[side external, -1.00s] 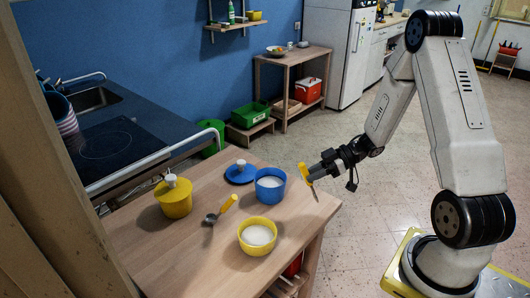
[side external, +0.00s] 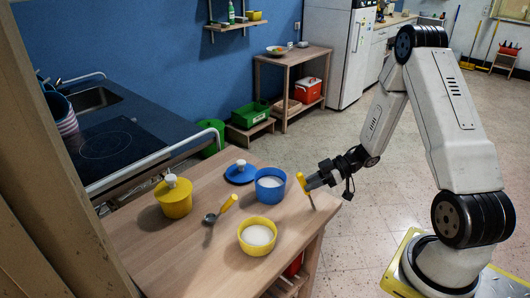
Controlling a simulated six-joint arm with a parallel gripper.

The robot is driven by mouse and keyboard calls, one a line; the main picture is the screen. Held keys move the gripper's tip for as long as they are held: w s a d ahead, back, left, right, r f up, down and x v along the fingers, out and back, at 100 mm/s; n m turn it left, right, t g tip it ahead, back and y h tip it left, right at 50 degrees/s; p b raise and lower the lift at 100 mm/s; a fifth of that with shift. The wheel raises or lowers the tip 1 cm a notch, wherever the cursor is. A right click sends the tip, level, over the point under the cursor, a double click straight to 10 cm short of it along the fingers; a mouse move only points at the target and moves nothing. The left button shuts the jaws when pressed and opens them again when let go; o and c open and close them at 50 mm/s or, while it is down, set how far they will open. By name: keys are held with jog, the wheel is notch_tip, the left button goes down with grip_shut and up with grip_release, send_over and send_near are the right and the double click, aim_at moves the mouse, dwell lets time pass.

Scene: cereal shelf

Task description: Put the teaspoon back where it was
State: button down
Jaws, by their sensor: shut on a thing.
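My gripper (side external: 307,184) is shut on a slim utensil with a yellow handle (side external: 300,179), which looks like the teaspoon. It hangs nearly upright, its thin grey end pointing down over the right edge area of the wooden table. I cannot tell whether the tip touches the wood. A blue pot (side external: 270,185) with white contents stands just left of it. A yellow bowl (side external: 258,236) with white contents stands nearer the front. A scoop with a yellow handle (side external: 227,203) and a dark round head lies on the table left of the bowl.
A yellow lidded pot (side external: 174,197) stands at the table's left, and a blue lid (side external: 240,173) lies behind the blue pot. The wooden table (side external: 185,250) is bare at the front left. A dark counter with a hob (side external: 108,143) and a rail is beyond.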

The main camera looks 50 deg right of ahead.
jog(key=shift+f, duration=0.15)
jog(key=c, duration=0.5)
grip_release()
jog(key=shift+r, duration=0.2)
jog(key=v, duration=1.2)
